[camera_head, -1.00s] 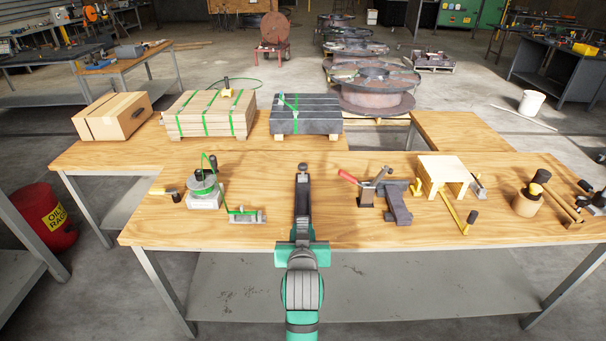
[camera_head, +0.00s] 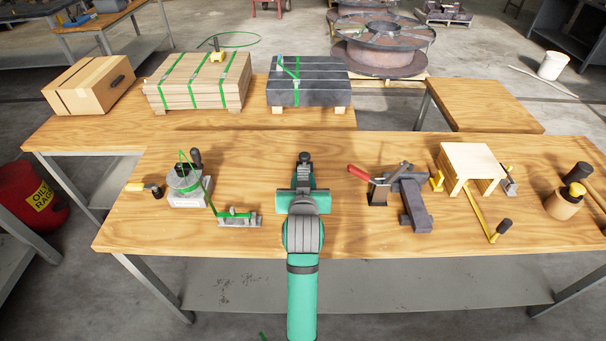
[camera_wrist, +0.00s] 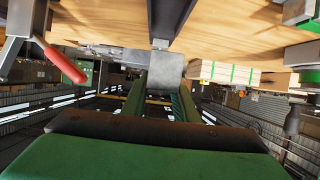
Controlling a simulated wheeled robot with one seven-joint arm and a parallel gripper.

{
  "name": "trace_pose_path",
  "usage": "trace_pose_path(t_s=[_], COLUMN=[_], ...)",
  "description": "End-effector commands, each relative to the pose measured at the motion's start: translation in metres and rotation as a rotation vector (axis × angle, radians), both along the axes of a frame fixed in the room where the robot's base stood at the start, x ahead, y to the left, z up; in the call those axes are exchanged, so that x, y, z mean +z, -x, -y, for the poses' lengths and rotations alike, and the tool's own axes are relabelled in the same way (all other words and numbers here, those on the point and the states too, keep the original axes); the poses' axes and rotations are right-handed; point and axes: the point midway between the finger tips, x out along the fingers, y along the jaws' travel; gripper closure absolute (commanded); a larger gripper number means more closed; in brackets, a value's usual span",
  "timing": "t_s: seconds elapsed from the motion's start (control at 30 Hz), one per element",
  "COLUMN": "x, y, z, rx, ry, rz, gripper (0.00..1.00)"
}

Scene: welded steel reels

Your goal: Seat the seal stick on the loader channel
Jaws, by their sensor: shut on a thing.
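My gripper (camera_head: 304,183) is above the front middle of the bench, shut on a dark bar, which I take as the seal stick (camera_head: 305,160). My green palm hides part of it. In the wrist view, a grey block (camera_wrist: 168,70) shows between the fingertips and the dark bar (camera_wrist: 171,18) runs from it to the top edge. A dark grey channel-like piece (camera_head: 414,208), probably the loader channel, lies on the bench right of my gripper. It stands beside a red-handled clamp (camera_head: 368,176). The stick is apart from this piece.
Left on the bench stand a strap reel (camera_head: 184,183) and a small green-strapped tool (camera_head: 238,219). A wooden stand (camera_head: 468,160) and a yellow black-handled tool (camera_head: 484,222) are at right. Strapped stacks (camera_head: 200,85) sit behind. Bench around my gripper is mostly clear.

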Motion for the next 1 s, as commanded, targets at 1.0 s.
trace_pose_path(t_s=[1.0], x=[-0.037], y=[0.002], z=[0.002], rx=[-0.004], ry=[-0.002], rz=[0.001], gripper=[1.0])
